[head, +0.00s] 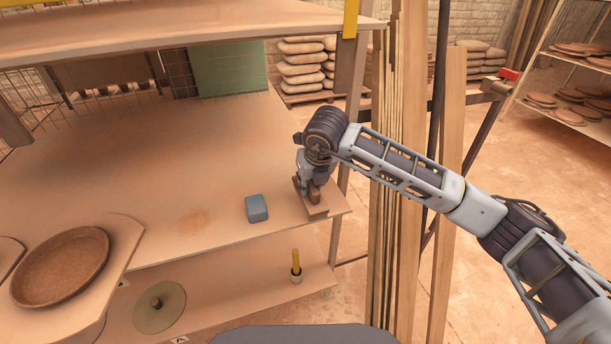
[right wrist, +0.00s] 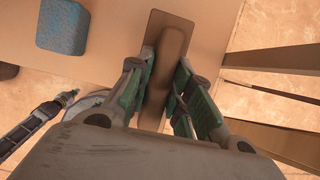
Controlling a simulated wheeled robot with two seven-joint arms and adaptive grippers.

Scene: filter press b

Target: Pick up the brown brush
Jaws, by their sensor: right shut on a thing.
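The brown brush (head: 317,209) sits at the right end of the shelf board, close to its front edge. It has a flat long base with a raised brown grip on top. My right gripper (head: 312,188) is directly over it, pointing down. In the right wrist view the brush (right wrist: 172,42) runs lengthwise between the green-padded fingers of my right gripper (right wrist: 163,92), which are shut on it from both sides. I cannot tell whether the brush is clear of the board. My left gripper is in neither view.
A blue-grey block (head: 257,208) lies left of the brush. A brown round dish (head: 60,267) stands at the far left. An upper shelf (head: 200,30) overhangs the back. Upright planks (head: 386,230) stand close on the right. The board's middle (head: 140,170) is clear.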

